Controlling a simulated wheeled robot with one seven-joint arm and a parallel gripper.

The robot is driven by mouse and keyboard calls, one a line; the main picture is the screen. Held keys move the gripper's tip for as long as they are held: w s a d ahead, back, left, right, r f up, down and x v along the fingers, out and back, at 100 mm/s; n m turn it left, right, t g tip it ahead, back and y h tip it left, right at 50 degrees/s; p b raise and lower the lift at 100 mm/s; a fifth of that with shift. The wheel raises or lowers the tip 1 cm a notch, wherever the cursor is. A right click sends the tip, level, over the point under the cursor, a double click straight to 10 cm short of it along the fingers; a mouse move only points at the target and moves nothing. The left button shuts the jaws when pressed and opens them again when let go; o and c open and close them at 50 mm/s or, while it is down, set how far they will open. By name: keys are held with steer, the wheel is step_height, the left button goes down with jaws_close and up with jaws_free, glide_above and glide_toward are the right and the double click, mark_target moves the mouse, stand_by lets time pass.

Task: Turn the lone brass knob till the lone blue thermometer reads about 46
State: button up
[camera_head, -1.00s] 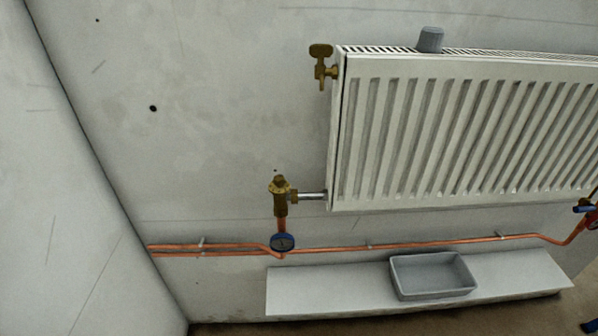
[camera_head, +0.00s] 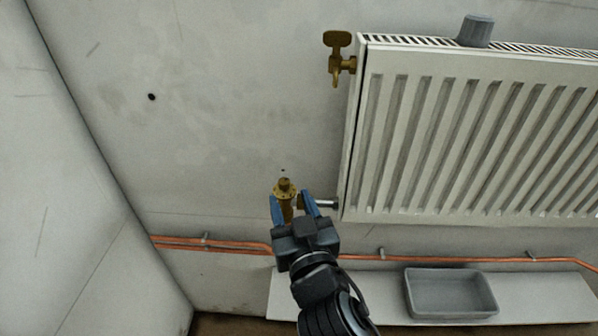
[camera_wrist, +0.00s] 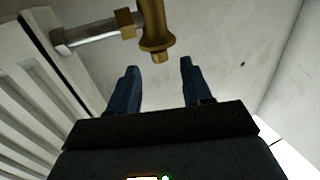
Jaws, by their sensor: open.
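The brass valve (camera_head: 285,186) with its knob-like top stands at the lower left corner of the radiator, joined to it by a short silver pipe. It also shows in the wrist view (camera_wrist: 153,28), top middle, just beyond the fingertips. My gripper (camera_head: 294,202) is open, its blue fingers on either side of the valve in the head view. In the wrist view my gripper (camera_wrist: 160,64) has nothing between its fingers, and I cannot tell whether either touches the brass. The blue thermometer is hidden behind my gripper and arm, so its reading does not show.
The white radiator (camera_head: 470,140) fills the right side. A brass wing-shaped fitting (camera_head: 338,55) sits at its upper left corner and a grey cup (camera_head: 476,30) on top. Copper pipes (camera_head: 225,247) run low along the wall. A grey tray (camera_head: 450,310) rests on the white ledge (camera_head: 555,305).

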mark_target(285, 186)
steer(key=shift+p+x, duration=0.55)
steer(key=shift+x, duration=3.45)
steer(key=shift+c, duration=0.3)
steer(key=shift+r, duration=0.15)
jaws_close()
